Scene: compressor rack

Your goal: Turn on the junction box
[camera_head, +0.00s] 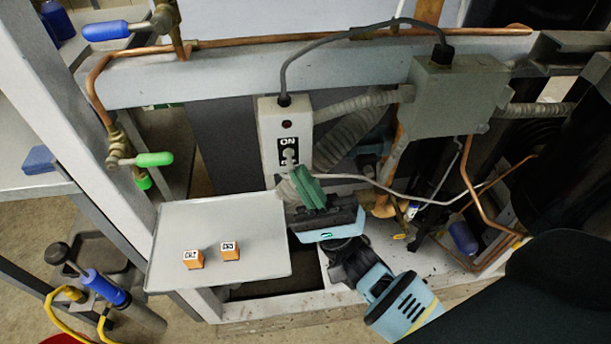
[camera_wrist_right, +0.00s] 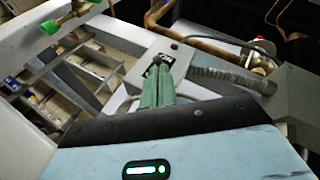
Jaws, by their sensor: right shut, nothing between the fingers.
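The junction box (camera_head: 270,125) is a narrow white box standing upright at the middle of the rack in the head view. It has a dark red round light near its top and a black switch plate (camera_head: 289,144) marked "ON" with a light toggle. It also shows in the right wrist view (camera_wrist_right: 174,52). My right gripper (camera_head: 298,174) has green fingers, shut and empty, just below and in front of the switch. In the right wrist view the fingertips (camera_wrist_right: 158,64) overlap the switch and partly hide it; I cannot tell whether they touch it. My left gripper is not in view.
A grey shelf plate (camera_head: 175,225) with two orange cubes (camera_head: 230,251) lies left of my right arm. A grey-green box (camera_head: 455,95) with cables and conduit is at the right. Copper pipes with a blue valve (camera_head: 106,31) and green valve (camera_head: 153,159) are at the left.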

